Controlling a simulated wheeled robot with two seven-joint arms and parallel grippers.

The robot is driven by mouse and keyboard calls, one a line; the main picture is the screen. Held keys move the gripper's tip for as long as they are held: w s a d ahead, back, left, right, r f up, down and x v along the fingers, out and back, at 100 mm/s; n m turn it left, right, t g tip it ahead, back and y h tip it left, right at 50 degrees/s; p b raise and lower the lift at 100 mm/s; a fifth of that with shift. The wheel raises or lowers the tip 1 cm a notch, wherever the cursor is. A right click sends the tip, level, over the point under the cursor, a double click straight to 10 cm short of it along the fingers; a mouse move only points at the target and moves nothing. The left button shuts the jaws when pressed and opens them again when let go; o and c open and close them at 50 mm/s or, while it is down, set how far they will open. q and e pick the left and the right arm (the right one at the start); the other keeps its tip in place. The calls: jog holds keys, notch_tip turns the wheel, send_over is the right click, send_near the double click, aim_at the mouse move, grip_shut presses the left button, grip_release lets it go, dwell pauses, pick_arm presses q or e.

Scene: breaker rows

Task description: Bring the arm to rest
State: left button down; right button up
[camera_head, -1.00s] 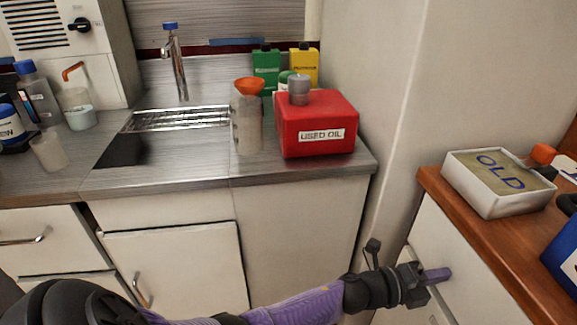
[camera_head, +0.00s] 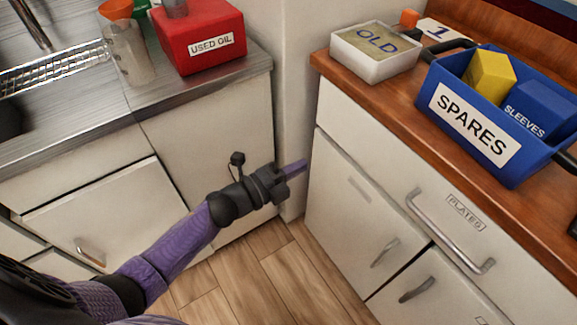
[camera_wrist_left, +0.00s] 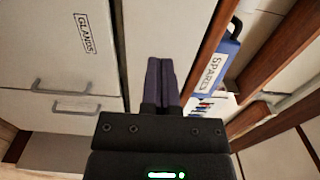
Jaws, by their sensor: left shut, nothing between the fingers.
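My left gripper (camera_head: 293,169) is at the middle of the head view, on a purple and black arm that comes in from the lower left. Its purple fingers are shut together with nothing between them. They point right, in front of the white cabinet by the corner between the two counters. In the left wrist view the closed fingers (camera_wrist_left: 161,82) stand upright at the middle, in front of white cabinet fronts. I cannot tell whether they touch a cabinet. My right gripper is in neither view.
A wooden counter carries a white OLD tray (camera_head: 335,43) and a blue SPARES bin (camera_head: 429,115). A drawer marked PLATES has a long handle (camera_head: 450,232) that sticks out. A red USED OIL box (camera_head: 172,40) stands on the steel counter. Wooden floor (camera_head: 290,285) is clear below the arm.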

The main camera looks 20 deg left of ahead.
pick_arm(q)
jog(key=s+a+f+n+g+y+p, duration=0.2)
jog(key=s+a+f+n+g+y, duration=0.15)
jog(key=s+f+n, duration=0.45)
jog(key=s+a+f+n+g+y+p, duration=0.2)
jog(key=s+a+f+n+y, duration=0.3)
jog(key=s+f, duration=0.5)
jog(key=s+f+n+g, duration=0.2)
jog(key=s+n+g, duration=0.1)
jog(key=s, duration=0.6)
jog(key=s+f+n+g+y+p, duration=0.1)
jog(key=s+f+n+g, duration=0.1)
jog(key=s, duration=0.7)
jog(key=s+f+n+g+y+p, duration=0.1)
jog(key=s+n+g, duration=0.3)
jog(key=s, duration=0.5)
jog(key=shift+d+f+g, duration=0.45)
jog(key=shift+f+g, duration=0.1)
jog(key=shift+f, duration=0.3)
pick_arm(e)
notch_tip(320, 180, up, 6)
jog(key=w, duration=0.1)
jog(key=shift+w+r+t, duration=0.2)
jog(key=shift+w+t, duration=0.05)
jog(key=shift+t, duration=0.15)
pick_arm(q)
jog(key=shift+s, duration=0.1)
